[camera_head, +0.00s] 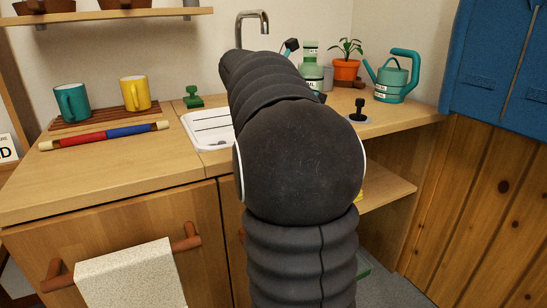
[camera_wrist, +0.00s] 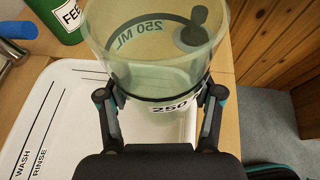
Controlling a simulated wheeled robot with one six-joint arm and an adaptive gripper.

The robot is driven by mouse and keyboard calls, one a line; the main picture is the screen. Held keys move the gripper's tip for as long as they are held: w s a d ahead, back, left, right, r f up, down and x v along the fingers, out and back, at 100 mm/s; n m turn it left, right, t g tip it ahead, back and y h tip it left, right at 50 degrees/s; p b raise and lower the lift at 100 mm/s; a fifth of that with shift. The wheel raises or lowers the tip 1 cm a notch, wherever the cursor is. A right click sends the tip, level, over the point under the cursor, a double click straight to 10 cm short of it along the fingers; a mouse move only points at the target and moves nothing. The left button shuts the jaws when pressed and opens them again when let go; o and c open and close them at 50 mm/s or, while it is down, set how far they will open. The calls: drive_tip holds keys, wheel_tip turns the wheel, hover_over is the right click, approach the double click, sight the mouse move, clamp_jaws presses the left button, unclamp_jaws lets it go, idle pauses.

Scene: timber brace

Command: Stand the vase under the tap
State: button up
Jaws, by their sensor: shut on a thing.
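The vase (camera_wrist: 150,62) is a clear, greenish, open-topped vessel with a dark band and "250 ML" lettering. In the wrist view my gripper (camera_wrist: 160,97) is shut on it, with one finger on each side. The vase appears over the right edge of the white sink (camera_wrist: 55,110) and the wooden counter. Its base height is hard to tell. The curved metal tap (camera_head: 252,24) rises behind my arm in the head view, which also shows part of the sink (camera_head: 208,127).
A black-handled object (camera_head: 359,113) stands on the counter right of my arm. A potted plant (camera_head: 346,70), a teal watering can (camera_head: 393,80) and a green bottle (camera_head: 310,58) stand behind. Mugs on a wooden rack (camera_head: 108,116) and a red-blue roller (camera_head: 104,135) are at left.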

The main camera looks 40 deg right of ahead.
drive_tip(key=shift+s+a+n+t, duration=0.1)
drive_tip(key=shift+n+t, duration=0.2)
drive_tip(key=shift+t, duration=0.1)
drive_tip(key=shift+w+a+f+n+t, duration=0.15)
drive_tip(key=shift+w+f+n+t, duration=0.15)
drive_tip(key=shift+w, duration=0.2)
drive_tip(key=w+a+f, duration=0.1)
drive_tip(key=w+f, duration=0.1)
drive_tip(key=w, duration=0.1)
drive_tip(key=w+a+f+b, duration=0.1)
drive_tip(key=w+a+f, duration=0.1)
drive_tip(key=w, duration=0.2)
drive_tip(key=w+a+f, duration=0.1)
drive_tip(key=w+f, duration=0.1)
drive_tip(key=w, duration=0.1)
drive_tip(key=shift+w+a+f, duration=0.3)
drive_tip(key=shift+a+f, duration=0.05)
drive_tip(key=shift+f+b, duration=0.8)
drive_tip(key=shift+f, duration=1.2)
drive_tip(key=shift+f, duration=0.1)
drive_tip(key=o, duration=1.4)
